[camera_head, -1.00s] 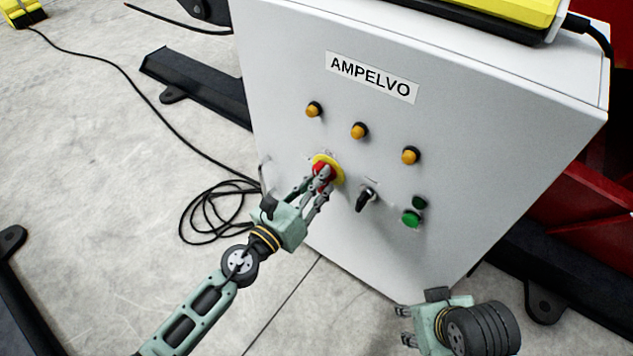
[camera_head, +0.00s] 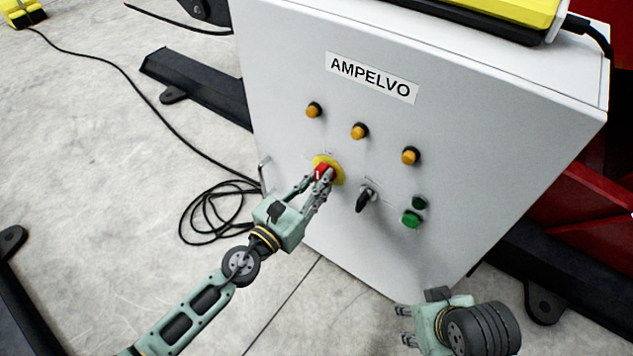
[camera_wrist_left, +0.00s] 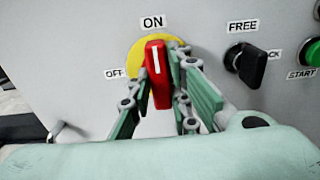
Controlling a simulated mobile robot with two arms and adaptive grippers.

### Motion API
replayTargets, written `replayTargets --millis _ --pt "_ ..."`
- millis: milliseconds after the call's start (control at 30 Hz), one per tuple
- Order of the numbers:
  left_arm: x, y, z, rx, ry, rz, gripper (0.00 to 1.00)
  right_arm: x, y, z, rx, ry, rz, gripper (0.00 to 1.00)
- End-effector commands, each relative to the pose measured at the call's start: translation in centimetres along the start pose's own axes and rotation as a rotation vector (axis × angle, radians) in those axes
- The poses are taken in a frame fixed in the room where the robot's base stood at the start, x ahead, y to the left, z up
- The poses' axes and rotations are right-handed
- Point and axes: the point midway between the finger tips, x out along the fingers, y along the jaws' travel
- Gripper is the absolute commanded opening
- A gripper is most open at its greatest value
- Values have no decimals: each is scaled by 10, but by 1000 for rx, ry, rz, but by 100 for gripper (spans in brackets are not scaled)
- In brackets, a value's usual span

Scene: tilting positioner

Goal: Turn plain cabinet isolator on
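The isolator is a red handle (camera_head: 321,172) on a yellow round plate (camera_head: 332,161) on the cabinet front. In the left wrist view the red handle (camera_wrist_left: 158,75) stands nearly upright, its white mark towards the ON label (camera_wrist_left: 153,22); the OFF label (camera_wrist_left: 115,73) is at its left. My left gripper (camera_head: 322,178) has a finger on each side of the handle, tips closed against it. The fingers cover part of the plate. My right gripper (camera_head: 404,326) is open and empty, low in front of the cabinet.
The grey cabinet (camera_head: 470,130) bears an AMPELVO label and three amber lamps above. A black selector (camera_head: 365,198) marked FREE and a green button (camera_head: 411,218) are right of the isolator. A cable (camera_head: 205,213) lies coiled on the floor at left.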

Motion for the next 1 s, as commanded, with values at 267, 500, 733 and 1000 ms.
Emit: replayTargets --millis 267,500,733,1000 --pt "0 0 0 0 1 1 36 0 0 0 0 1 0 40" --pt "-1 0 0 -2 1 1 36 -1 0 -2 1 6 -1 40" --pt "-25 1 -1 3 3 -1 36 0 0 -1 1 3 -1 40" --pt "-80 0 -2 2 5 -2 36 0 0 0 0 1 -1 40"
